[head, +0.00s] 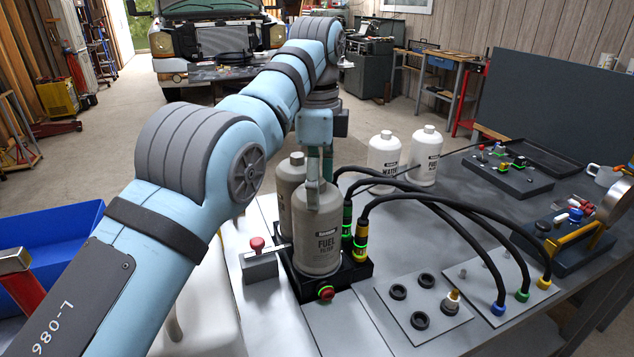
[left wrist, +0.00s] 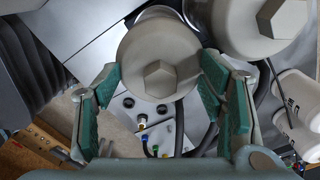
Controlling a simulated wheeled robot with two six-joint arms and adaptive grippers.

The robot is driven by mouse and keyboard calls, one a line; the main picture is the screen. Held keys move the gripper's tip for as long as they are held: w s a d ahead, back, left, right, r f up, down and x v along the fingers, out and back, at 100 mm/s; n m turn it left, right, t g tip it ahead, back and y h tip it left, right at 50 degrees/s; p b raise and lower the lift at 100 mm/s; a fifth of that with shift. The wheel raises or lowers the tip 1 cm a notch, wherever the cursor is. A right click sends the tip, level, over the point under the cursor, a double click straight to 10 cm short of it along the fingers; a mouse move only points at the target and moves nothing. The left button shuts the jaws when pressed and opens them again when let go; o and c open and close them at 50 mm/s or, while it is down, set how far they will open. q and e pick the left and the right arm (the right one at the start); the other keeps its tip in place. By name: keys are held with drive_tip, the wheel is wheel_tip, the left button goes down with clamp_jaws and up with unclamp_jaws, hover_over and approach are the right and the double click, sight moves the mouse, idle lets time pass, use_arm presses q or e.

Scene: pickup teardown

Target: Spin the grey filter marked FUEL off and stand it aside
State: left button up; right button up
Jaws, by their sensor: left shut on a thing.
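The grey filter marked FUEL (head: 317,240) stands upright at the front of a black base block (head: 352,272). I cannot tell whether its thread is still engaged, as its lower end is hidden by the block. My left gripper (head: 321,172) reaches down from above and is shut on this filter near its top. In the left wrist view, the pads of my left gripper (left wrist: 160,78) press on both sides of the round filter top with its hex cap (left wrist: 160,80). A second grey filter (head: 288,182) stands just behind it, its label hidden. My right gripper is not in view.
White WATER (head: 384,155) and FUEL (head: 425,158) filters stand farther back on the bench. Black hoses (head: 440,200) arch from beside the block to a plate with coloured connectors at right. Bare bench top lies front left.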

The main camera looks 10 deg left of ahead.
use_arm(q)
drive_tip(key=shift+s+f, duration=0.1)
drive_tip(key=shift+f, duration=0.1)
drive_tip(key=shift+c, duration=0.7)
drive_tip(key=n, duration=0.7)
drive_tip(key=shift+n, duration=0.4)
drive_tip(key=n, duration=0.4)
drive_tip(key=shift+f, duration=0.1)
drive_tip(key=n, duration=1.1)
drive_tip(key=shift+n, duration=0.4)
drive_tip(key=o, duration=1.4)
drive_tip(key=shift+o, duration=1.1)
drive_tip(key=shift+w, duration=0.2)
